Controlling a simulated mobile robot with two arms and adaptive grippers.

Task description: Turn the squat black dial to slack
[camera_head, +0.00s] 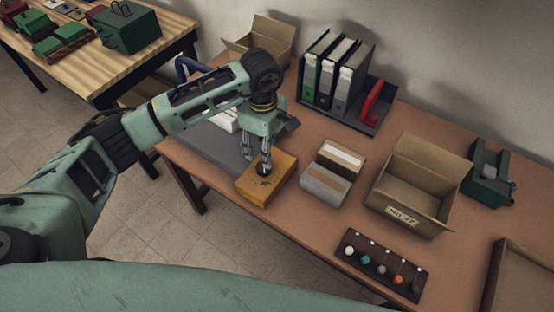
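A yellow-orange box (256,189) with a small green mark on top sits near the left front edge of the brown table. A small dark round piece (264,171) shows on its top, partly hidden by my gripper; it looks like the squat black dial. Its pointer and setting cannot be made out. My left gripper (257,161) points down over the box, its fingers apart. One finger is right at the dark piece; I cannot tell whether it touches. My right gripper is not in view.
Right of the box lie a grey and brown block (328,182) and an open cardboard box (411,205). A dark panel with several coloured knobs (382,268) is at the front. Binders (335,75) stand at the back. Table between box and panel is clear.

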